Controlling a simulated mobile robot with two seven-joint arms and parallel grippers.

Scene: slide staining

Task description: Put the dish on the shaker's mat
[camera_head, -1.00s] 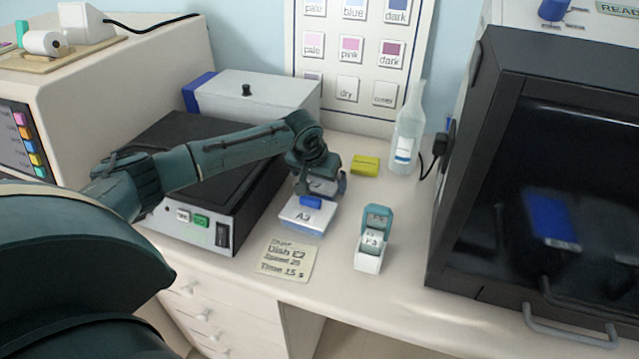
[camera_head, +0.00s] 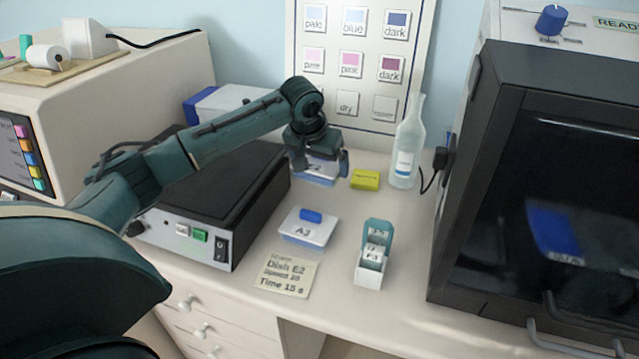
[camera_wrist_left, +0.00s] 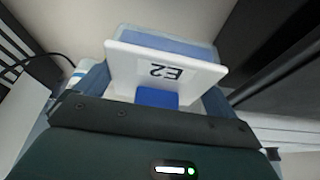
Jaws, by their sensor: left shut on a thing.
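My left gripper (camera_head: 320,157) is shut on the lidded dish marked E2 (camera_head: 322,170). In the left wrist view, the dish E2 (camera_wrist_left: 165,65) has a white lid, a pale blue body and a blue knob between the fingers. In the head view the gripper hides part of it, and it is held over the back of the bench, right of the shaker. The shaker (camera_head: 196,247) is a low box with a dark flat mat (camera_head: 225,180) on top, partly hidden by my arm. The mat's visible part is bare. My right gripper is not in view.
A similar dish marked A3 (camera_head: 303,231) stands on the bench right of the shaker. A note (camera_head: 286,274) reads Dish E2. A slide box (camera_head: 370,272), yellow block (camera_head: 365,180) and bottle (camera_head: 405,150) are to the right. A dark-fronted cabinet (camera_head: 500,180) fills the far right.

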